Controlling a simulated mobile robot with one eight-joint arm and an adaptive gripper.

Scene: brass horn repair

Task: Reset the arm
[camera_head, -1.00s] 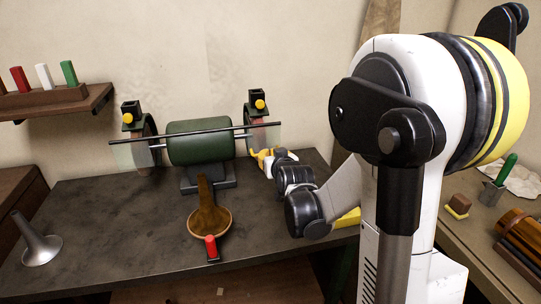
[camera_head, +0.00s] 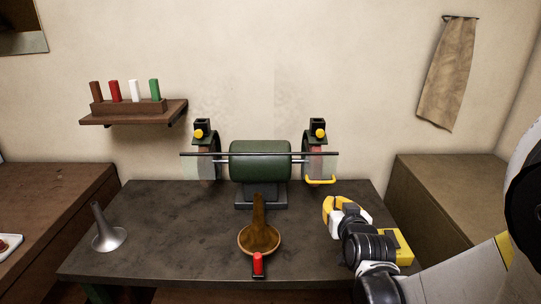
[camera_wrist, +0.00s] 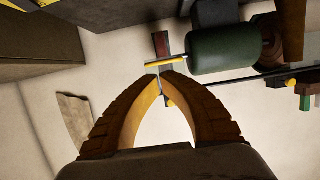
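My gripper (camera_head: 336,205) is over the right part of the dark bench, to the right of the green bench grinder (camera_head: 260,160). Its yellow fingers also fill the middle of the wrist view (camera_wrist: 161,74), where they curve inward and their tips meet, with nothing seen between them. The grinder's yellow bar (camera_wrist: 166,62) shows just beyond the fingertips in the wrist view. In the head view this bar (camera_head: 320,181) is apart from the gripper. The gripper's contact with the bench cannot be told.
A brown horn bell (camera_head: 260,240) lies before the grinder, with a red-handled switch (camera_head: 258,264) in front. A silver cone (camera_head: 108,236) stands on the bench's left. A shelf (camera_head: 135,112) holds colored bars. A cloth (camera_head: 447,75) hangs at right. The bench's middle left is clear.

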